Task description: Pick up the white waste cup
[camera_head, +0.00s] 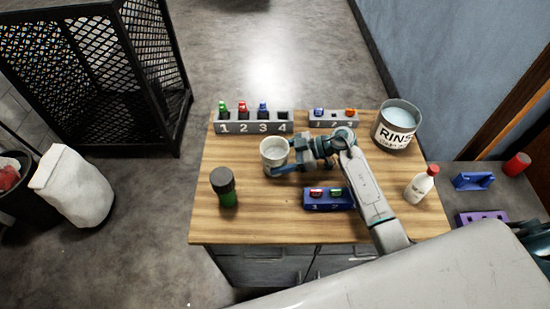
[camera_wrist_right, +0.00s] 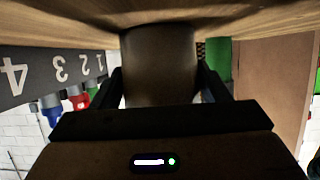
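The white waste cup (camera_head: 274,152) stands upright on the wooden table, left of its middle, and its open rim faces up. My right gripper (camera_head: 287,166) reaches it from the right, low near the tabletop. In the right wrist view, which is upside down, the shaded cup (camera_wrist_right: 160,68) fills the space between the two fingers (camera_wrist_right: 160,80). One finger is on each side, very close to the cup wall. Whether they press on it I cannot tell. The cup's base appears to rest on the table. My left gripper is not in view.
A grey numbered rack (camera_head: 253,128) with bottles stands behind the cup. A dark green jar (camera_head: 224,188) is to its front left. A blue holder (camera_head: 328,199) lies under my right arm. A rinse bucket (camera_head: 396,126) and white bottle (camera_head: 421,185) stand at right.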

